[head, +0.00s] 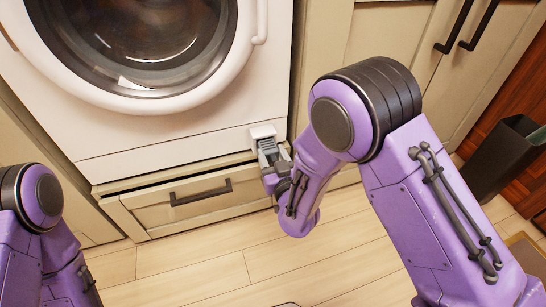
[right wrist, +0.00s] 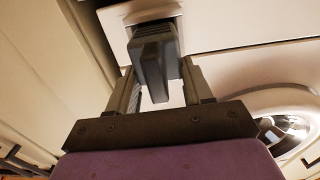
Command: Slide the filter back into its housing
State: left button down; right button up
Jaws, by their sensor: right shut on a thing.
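The white washing machine (head: 180,130) fills the upper left of the head view. The filter housing (head: 262,131) is a small white piece at the lower right of its front; it also shows at the top of the right wrist view (right wrist: 113,16). The dark grey filter (right wrist: 152,62) stands at the housing's mouth, between the fingers of my right gripper (head: 269,150), which is shut on it. How deep the filter sits is hidden. My left arm shows at the left edge, but its gripper is out of view.
A drawer (head: 145,210) with a dark handle sits beneath the machine, slightly open, close to my right gripper. Cream cabinets (head: 390,45) stand to the right. A dark bin (head: 505,155) is at the far right. The wooden floor (head: 200,270) in front is clear.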

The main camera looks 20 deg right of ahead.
aim_at(272, 155)
jog(key=shift+w+a, duration=0.1)
jog(key=shift+w, duration=1.55)
jog(key=o, duration=1.3)
jog(key=shift+o, duration=0.2)
